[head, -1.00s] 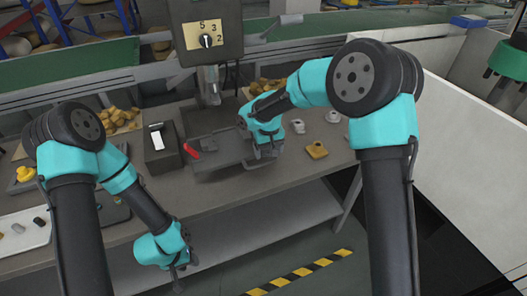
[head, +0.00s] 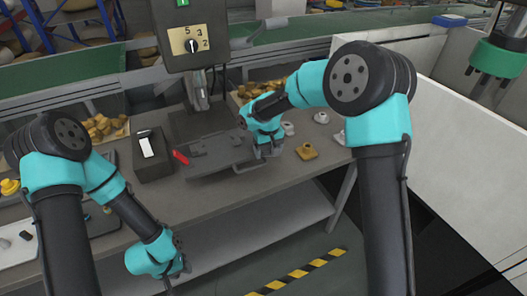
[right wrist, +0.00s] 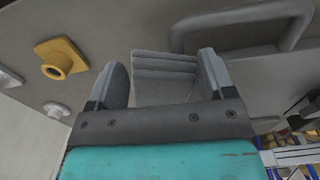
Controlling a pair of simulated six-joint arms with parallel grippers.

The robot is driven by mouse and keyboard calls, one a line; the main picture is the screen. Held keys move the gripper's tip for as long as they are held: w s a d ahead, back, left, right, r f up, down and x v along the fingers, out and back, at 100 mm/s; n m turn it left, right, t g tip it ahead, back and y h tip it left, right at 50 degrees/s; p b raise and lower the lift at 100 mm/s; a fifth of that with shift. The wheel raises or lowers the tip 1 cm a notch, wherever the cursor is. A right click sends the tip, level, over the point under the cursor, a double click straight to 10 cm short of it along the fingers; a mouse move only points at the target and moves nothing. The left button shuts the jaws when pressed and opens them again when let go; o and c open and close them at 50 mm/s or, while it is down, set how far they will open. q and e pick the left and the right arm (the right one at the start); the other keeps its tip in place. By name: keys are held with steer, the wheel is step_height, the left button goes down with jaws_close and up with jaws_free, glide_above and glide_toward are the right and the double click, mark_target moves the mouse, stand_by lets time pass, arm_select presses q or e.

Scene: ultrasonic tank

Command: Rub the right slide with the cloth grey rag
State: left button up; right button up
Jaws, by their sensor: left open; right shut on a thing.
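The grey rag (right wrist: 165,75) shows in the right wrist view as a folded, ridged grey piece between the fingers of my right gripper (right wrist: 163,80). That gripper is shut on it. In the head view my right gripper (head: 268,150) is at the right end of a dark grey plate (head: 215,158) with a loop handle; the rag is hard to make out there. I cannot tell which part is the right slide, nor whether the rag touches the plate. My left gripper (head: 170,287) is open and low in front of the bench, apart from everything.
A black box with a white switch (head: 148,147) and a red handle (head: 181,157) are left of the plate. A control box (head: 190,38) hangs above. The front of the bench (head: 150,205) is bare.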

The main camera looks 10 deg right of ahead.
steer(key=shift+d+f, duration=0.15)
steer(key=shift+d, duration=0.05)
steer(key=shift+r, duration=3.1)
steer(key=shift+r, duration=0.1)
steer(key=shift+r, duration=1.4)
